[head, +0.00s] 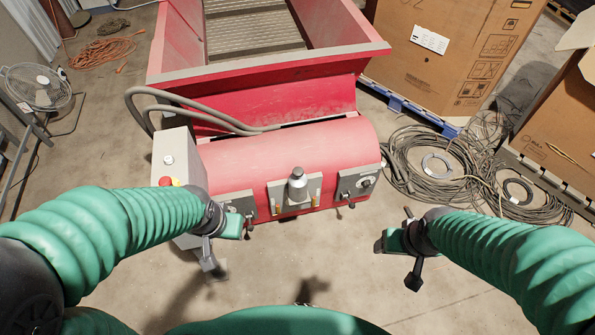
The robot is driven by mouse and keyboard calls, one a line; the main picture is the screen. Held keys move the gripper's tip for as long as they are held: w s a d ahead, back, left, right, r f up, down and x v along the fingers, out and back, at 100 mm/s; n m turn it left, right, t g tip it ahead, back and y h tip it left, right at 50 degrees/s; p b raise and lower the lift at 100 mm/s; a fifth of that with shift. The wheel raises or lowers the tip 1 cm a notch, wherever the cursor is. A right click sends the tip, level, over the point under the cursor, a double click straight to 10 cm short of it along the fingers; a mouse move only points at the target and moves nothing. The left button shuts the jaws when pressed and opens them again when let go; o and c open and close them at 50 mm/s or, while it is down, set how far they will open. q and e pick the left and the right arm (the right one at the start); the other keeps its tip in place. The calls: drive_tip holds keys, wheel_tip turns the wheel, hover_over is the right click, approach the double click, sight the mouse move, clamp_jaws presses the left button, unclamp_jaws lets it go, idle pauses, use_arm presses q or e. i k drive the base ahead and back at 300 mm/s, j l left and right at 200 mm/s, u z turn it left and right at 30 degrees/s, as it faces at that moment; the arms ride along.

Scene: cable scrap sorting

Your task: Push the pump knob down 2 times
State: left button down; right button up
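The pump knob (298,171) is the small rounded grey top of a silver cylinder (298,188). The cylinder stands upright on a grey plate at the front of the red machine (285,155). My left gripper (222,246) is to the left of the knob and nearer to me, close to the machine's front left. My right gripper (398,258) is to the right of the knob and nearer to me, over the floor. Neither gripper touches the knob. I see nothing held in either one, but their finger gaps are not clear.
A grey control box (178,155) with a red button (165,181) stands at the machine's left. Grey plates with small levers flank the cylinder. Cable coils (437,165) and cardboard boxes (455,50) are at the right. A fan (38,87) stands at left. The floor in front is bare.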

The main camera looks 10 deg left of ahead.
sight(298, 172)
drive_tip(key=i+l+u, duration=0.35)
drive_tip(key=i+l, duration=0.2)
drive_tip(key=l, duration=0.15)
drive_tip(key=i+l+u, duration=0.2)
drive_tip(key=l, duration=0.2)
drive_tip(key=i+l+u, duration=0.15)
drive_tip(key=l, duration=0.3)
drive_tip(key=i, duration=0.1)
